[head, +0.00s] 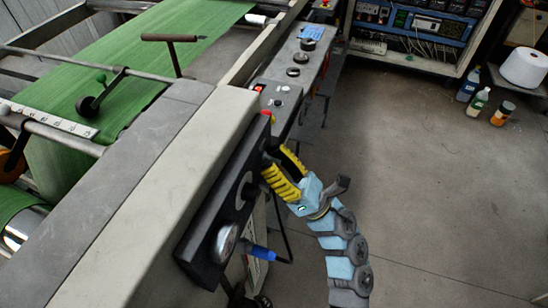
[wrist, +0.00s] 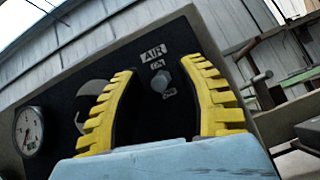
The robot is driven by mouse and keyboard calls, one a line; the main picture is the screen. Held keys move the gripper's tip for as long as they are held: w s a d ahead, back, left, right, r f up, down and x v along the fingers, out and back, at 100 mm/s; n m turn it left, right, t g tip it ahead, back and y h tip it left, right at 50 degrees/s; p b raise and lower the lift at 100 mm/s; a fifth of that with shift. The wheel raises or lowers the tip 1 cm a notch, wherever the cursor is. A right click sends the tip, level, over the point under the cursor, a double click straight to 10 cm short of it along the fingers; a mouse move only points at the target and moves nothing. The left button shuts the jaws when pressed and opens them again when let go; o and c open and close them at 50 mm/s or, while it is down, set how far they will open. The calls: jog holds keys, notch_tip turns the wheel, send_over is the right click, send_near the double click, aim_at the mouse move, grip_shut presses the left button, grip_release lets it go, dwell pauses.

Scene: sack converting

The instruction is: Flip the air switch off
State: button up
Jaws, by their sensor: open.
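The air switch (wrist: 162,78) is a small grey knob on a dark panel (wrist: 135,105), under a white AIR label (wrist: 154,49). Smaller white markings sit above and below it, too blurred to read surely. I cannot tell which way the switch is set. My gripper (wrist: 158,67) is open and empty, with a yellow ribbed finger on each side of the switch in the picture. In the head view my gripper (head: 275,167) is at the right face of the dark panel (head: 203,237), and the switch is hidden there. Contact cannot be told.
A round gauge (wrist: 29,131) is left of the switch in the wrist view. In the head view a blue connector (head: 262,253) with a black cable projects below my gripper. A control box with a red button (head: 266,113) is beyond. Open floor (head: 430,180) lies right.

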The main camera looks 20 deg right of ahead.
jog(key=v, duration=1.2)
jog(key=shift+a+r, duration=0.1)
jog(key=shift+r, duration=0.05)
